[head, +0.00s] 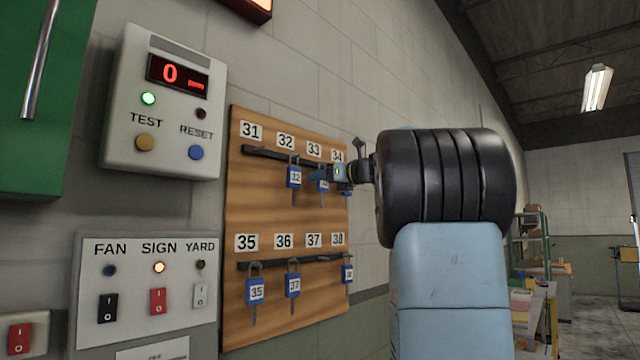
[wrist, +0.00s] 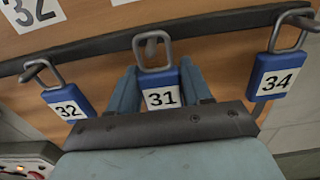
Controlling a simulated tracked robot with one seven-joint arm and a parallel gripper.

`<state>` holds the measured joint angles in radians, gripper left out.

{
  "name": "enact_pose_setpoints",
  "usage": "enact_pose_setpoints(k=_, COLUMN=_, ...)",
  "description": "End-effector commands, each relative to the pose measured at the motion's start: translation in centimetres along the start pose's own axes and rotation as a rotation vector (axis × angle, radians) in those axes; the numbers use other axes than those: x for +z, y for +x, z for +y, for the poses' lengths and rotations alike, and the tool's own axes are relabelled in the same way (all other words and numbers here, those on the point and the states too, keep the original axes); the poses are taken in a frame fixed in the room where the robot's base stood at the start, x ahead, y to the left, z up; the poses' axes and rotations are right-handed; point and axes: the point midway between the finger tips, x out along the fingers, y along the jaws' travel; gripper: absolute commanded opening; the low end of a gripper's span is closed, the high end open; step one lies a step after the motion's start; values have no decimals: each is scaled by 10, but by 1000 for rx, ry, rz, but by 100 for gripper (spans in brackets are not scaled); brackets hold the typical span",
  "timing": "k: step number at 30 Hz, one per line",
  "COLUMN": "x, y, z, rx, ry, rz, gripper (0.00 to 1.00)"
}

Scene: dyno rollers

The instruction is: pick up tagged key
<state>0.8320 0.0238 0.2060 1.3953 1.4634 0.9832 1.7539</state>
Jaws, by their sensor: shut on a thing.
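In the head view my gripper (head: 322,173) is at the upper rail, below label 33. Blue tag 32 (head: 294,177) hangs to its left, also seen in the wrist view (wrist: 69,104). Blue tag 34 (wrist: 275,75) hangs to the right.
Shelves stand far right.

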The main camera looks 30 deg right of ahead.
Motion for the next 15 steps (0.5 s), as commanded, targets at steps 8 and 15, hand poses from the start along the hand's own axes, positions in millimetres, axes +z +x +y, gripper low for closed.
enact_pose_setpoints(k=8, x=5, y=0, z=0, rx=0, ry=0, rz=-1, gripper=19)
enact_pose_setpoints(k=15, x=16, y=-14, z=0, rx=-3, ry=-1, rz=1, gripper=19)
